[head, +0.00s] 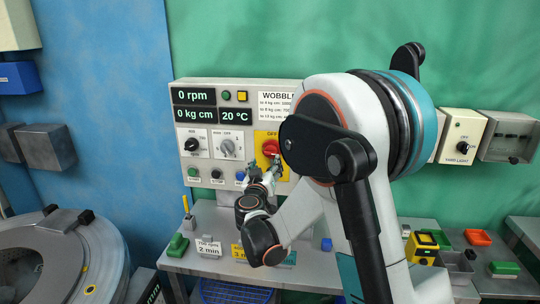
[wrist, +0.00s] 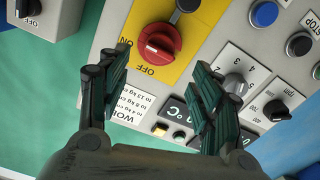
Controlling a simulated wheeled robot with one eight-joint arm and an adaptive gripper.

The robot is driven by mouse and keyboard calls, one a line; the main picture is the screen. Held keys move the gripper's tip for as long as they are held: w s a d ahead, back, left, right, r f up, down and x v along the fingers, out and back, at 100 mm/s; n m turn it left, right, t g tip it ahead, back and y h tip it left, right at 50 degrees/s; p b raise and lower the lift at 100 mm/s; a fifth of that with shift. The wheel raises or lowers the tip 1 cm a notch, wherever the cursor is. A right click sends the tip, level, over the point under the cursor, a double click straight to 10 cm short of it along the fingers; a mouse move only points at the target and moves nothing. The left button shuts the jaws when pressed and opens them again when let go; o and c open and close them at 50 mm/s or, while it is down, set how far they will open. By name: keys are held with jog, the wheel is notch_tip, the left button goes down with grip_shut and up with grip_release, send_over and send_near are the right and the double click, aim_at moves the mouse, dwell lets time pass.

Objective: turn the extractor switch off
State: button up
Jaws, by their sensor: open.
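No label I can read says extractor. A red rotary knob (head: 270,147) sits on a yellow plate (head: 262,138) on the control panel. In the wrist view the red knob (wrist: 160,43) lies ahead between my fingers; its white mark is on the side toward ON. That box (wrist: 45,18) is partly cut off in the wrist view. My gripper (head: 268,172) is open and empty, in front of the panel; its fingers (wrist: 163,58) show no clear contact.
A grey bench (head: 205,265) below holds small blocks and a yellow box (head: 422,246). A round metal drum (head: 65,260) stands at left. My arm hides part of the wall.

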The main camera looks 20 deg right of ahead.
aim_at(270, 154)
jog(key=x, duration=0.9)
jog(key=shift+d+b, duration=0.15)
jog(key=shift+b, duration=0.25)
jog(key=c, duration=1.1)
